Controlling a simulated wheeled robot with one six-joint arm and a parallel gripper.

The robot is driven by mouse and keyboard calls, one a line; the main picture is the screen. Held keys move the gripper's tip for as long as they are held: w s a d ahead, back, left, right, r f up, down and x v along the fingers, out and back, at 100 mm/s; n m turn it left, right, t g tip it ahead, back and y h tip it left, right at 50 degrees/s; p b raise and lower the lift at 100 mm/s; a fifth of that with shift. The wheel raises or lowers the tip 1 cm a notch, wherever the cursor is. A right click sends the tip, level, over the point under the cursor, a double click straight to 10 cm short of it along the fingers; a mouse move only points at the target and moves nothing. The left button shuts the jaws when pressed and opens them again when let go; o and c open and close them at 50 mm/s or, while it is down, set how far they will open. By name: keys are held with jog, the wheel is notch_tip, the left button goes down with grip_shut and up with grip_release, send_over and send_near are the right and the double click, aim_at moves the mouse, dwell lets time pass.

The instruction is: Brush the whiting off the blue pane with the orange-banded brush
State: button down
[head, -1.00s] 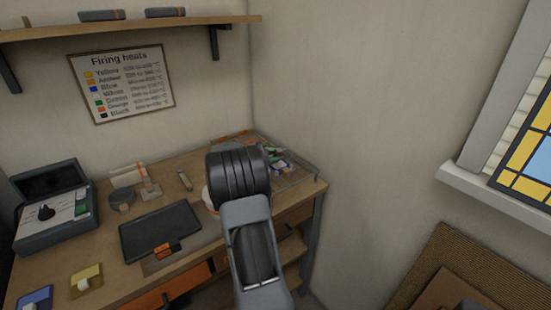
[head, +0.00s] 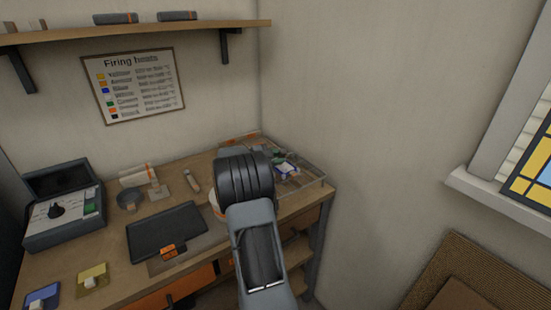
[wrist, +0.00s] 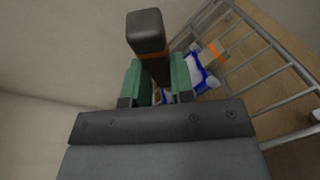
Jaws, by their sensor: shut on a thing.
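My gripper (wrist: 157,82) has green fingers and is shut on a dark brush handle with an orange band (wrist: 152,55). The brush's lower end is mostly hidden between and behind the fingers. A blue pane with white patches (wrist: 205,72) lies in the wire rack, just beyond and to the right of the fingers in the wrist view. I cannot tell whether the bristles touch the pane.
The wire rack's rails (wrist: 268,75) run close on the right. On the bench (head: 215,240) are a dark flat tray (head: 166,230), a control box (head: 62,215), a round dark pot (head: 130,200), and blue and yellow pieces at the front left. A wall stands close to the right.

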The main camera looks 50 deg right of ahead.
jog(key=shift+s+a+b, duration=0.25)
jog(key=shift+s+b, duration=0.05)
jog(key=shift+s, duration=0.45)
jog(key=shift+s+a+b, duration=0.2)
jog(key=shift+s+b, duration=0.15)
jog(key=shift+s, duration=0.4)
jog(key=shift+s+a+b, duration=0.25)
jog(key=shift+s+b, duration=0.05)
jog(key=shift+s, duration=0.45)
jog(key=w+d+r+p, duration=0.1)
jog(key=w+d+p, duration=0.1)
jog(key=w, duration=0.4)
jog(key=shift+f, duration=0.1)
jog(key=shift+f, duration=0.15)
jog(key=shift+f+b, duration=0.25)
jog(key=shift+b, duration=0.2)
jog(key=shift+s, duration=0.1)
dwell(0.4)
